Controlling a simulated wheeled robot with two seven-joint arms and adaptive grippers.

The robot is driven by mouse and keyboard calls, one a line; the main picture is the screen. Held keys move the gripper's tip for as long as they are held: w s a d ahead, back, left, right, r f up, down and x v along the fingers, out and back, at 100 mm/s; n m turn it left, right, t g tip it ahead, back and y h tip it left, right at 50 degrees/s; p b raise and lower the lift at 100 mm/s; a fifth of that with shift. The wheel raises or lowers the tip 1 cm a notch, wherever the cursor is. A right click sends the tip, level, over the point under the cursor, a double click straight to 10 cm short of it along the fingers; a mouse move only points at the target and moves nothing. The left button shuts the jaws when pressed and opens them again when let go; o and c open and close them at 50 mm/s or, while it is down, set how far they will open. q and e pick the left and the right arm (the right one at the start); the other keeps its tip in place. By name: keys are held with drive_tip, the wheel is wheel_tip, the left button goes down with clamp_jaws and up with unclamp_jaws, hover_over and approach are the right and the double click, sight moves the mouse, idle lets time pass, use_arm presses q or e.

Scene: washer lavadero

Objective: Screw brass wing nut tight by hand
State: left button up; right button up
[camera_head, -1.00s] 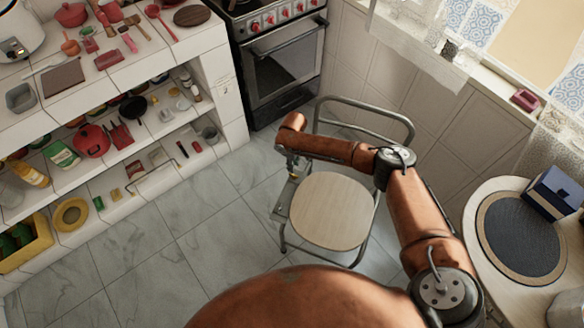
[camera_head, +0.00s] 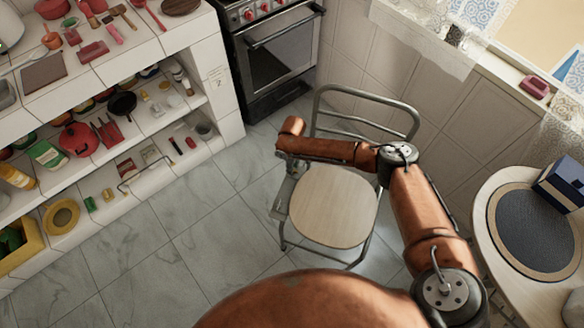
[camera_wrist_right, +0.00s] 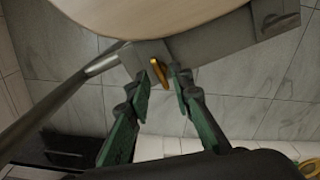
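The brass wing nut (camera_wrist_right: 160,74) shows in the right wrist view as a small golden piece on a grey metal bracket (camera_wrist_right: 147,52) under the chair seat. The chair (camera_head: 334,208) has a pale round seat and a grey tube frame. My right gripper (camera_wrist_right: 162,80) has its two green-sided fingers apart, one on each side of the wing nut. Contact with it cannot be made out. In the head view, the right gripper (camera_head: 290,168) is small and partly hidden at the seat's left edge. My left gripper is not in view.
Loaded shelves (camera_head: 188,128) stand at the left and an oven (camera_head: 272,60) at the back. A round table (camera_head: 487,215) with a dark mat and blue box is at the right. Tiled floor (camera_head: 170,230) left of the chair is clear.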

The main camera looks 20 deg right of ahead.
drive_tip(key=shift+f, duration=0.35)
drive_tip(key=shift+a+f, duration=0.1)
drive_tip(key=shift+f, duration=0.05)
drive_tip(key=shift+f, duration=0.15)
drive_tip(key=shift+c, duration=0.6)
clamp_jaws()
